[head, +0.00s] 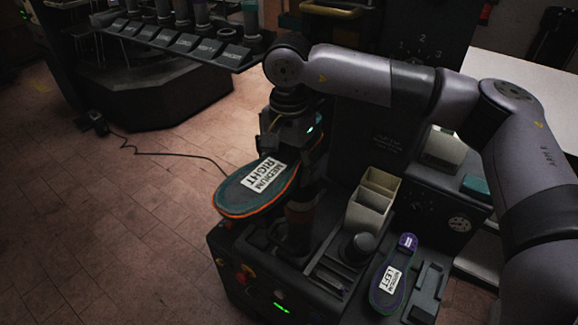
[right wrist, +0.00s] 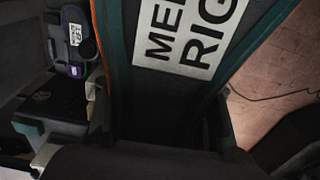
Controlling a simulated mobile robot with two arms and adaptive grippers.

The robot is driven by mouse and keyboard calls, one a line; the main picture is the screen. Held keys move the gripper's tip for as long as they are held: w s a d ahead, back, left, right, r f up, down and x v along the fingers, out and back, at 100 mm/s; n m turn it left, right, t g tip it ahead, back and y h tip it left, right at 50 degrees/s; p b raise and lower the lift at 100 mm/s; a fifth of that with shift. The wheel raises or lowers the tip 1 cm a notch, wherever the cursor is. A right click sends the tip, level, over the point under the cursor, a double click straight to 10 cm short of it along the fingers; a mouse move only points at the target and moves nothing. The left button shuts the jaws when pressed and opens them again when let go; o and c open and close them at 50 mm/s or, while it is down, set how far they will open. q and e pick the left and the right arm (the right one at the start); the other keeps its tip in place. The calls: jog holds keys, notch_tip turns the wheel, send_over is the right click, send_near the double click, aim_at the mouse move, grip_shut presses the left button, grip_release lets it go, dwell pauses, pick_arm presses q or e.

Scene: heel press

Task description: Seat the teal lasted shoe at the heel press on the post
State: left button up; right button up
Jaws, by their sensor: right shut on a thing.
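The teal lasted shoe (head: 234,196) is held sole up in the head view, with an orange edge and a white "MEDIUM RIGHT" label. Its toe points left, past the front-left side of the heel press (head: 235,262). My right gripper (head: 290,155) is shut on the shoe at its heel end. The shoe (right wrist: 140,85) also fills the middle of the right wrist view. A dark, brownish upright, perhaps the post (head: 298,220), stands below the gripper. The gripper and shoe partly hide it, and I cannot tell whether the shoe touches it. My left gripper is not in view.
A purple-edged shoe labelled "LEFT" (head: 388,285) lies on the press's right side. Beige bins (head: 371,198) and a dark round knob (head: 357,247) stand beside the post. A rack (head: 180,42) with labelled slots is at the back left. Open floor lies left.

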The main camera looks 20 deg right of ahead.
jog(key=o, duration=1.4)
jog(key=shift+f, duration=0.1)
jog(key=shift+o, duration=0.4)
jog(key=shift+f, duration=0.1)
notch_tip(320, 180, up, 12)
jog(key=shift+r, duration=0.1)
